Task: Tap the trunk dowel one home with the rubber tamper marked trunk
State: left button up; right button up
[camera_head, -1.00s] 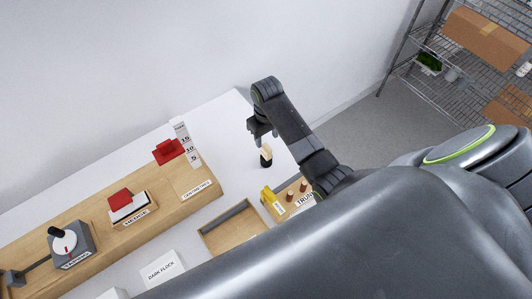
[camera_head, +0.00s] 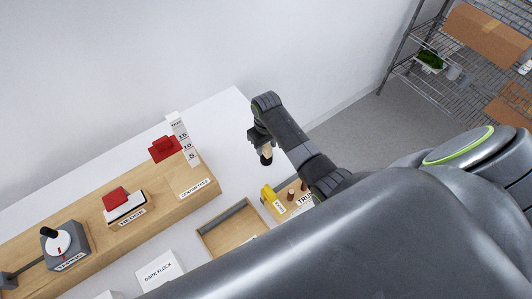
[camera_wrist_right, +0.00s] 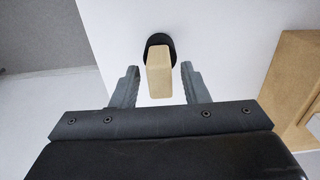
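A tamper with a pale wooden handle and black rubber foot (camera_head: 266,159) stands on the white table near its right end. No mark on it is readable. My right gripper (camera_head: 260,143) is over it, pointing down. In the right wrist view the tamper's handle (camera_wrist_right: 159,76) lies between the two fingers of my right gripper (camera_wrist_right: 160,80), with a gap on each side, so the gripper is open. Brown dowels (camera_head: 291,194) stand on a wooden board (camera_head: 280,207) labelled TRUNK, partly hidden by my arm. My left gripper is not in view.
A yellow block (camera_head: 268,194) is at the board's left end. A shallow wooden tray (camera_head: 204,238) lies left of it. A long wooden board (camera_head: 160,205) carries red-topped pieces, a grey dial device (camera_head: 64,246) and a white scale (camera_head: 183,140). A DARK FLOCK box (camera_head: 160,272) is in front.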

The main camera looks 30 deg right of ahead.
grip_shut()
notch_tip(320, 180, up, 2)
jog(key=p, duration=0.2)
jog(key=shift+r+p, duration=0.1)
jog(key=shift+p, duration=0.2)
jog(key=shift+r, duration=1.9)
jog(key=shift+r, duration=0.1)
